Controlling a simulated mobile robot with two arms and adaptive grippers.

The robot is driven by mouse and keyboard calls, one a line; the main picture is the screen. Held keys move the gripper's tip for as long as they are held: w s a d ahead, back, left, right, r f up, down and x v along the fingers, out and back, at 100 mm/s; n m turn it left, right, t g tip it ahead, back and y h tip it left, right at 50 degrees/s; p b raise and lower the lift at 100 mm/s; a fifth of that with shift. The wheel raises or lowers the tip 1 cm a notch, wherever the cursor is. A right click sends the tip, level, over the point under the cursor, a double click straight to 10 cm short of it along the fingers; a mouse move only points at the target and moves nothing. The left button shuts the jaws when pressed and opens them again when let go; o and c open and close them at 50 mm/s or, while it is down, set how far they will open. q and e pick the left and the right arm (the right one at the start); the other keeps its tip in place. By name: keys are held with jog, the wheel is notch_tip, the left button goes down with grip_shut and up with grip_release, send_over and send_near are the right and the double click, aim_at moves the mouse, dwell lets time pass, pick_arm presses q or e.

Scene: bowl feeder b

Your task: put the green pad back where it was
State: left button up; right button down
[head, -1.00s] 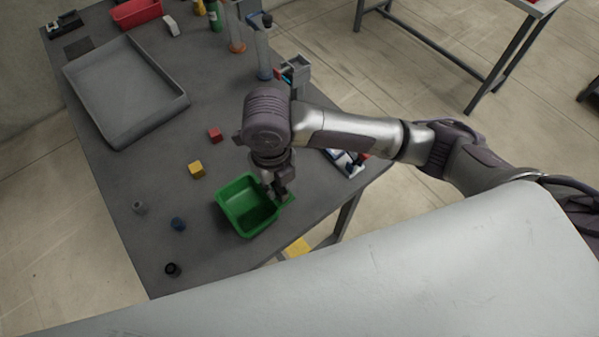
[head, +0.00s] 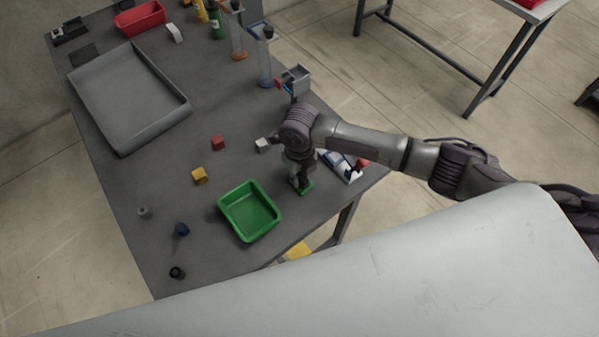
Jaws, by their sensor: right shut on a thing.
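The green pad (head: 306,188) is a small flat green piece at my right gripper's fingertips, low over the grey table or touching it; I cannot tell which. My right gripper (head: 300,186) points down and is shut on the pad, and its fingers hide part of it. The pad is to the right of the green bin (head: 235,223), apart from it. The bin looks empty. My left gripper is not in view.
On the table (head: 150,190) are a yellow cube (head: 199,175), a red cube (head: 218,142), a light grey block (head: 262,145), and a large grey tray (head: 118,138). A blue and white item (head: 338,167) lies right of my gripper. The table's front edge is close.

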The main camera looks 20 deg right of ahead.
aim_at(299, 175)
jog(key=shift+f, duration=0.1)
jog(key=c, duration=1)
grip_release()
jog(key=shift+r, duration=0.2)
notch_tip(299, 175, up, 12)
jog(key=shift+f+b, duration=0.1)
jog(key=shift+b, duration=0.6)
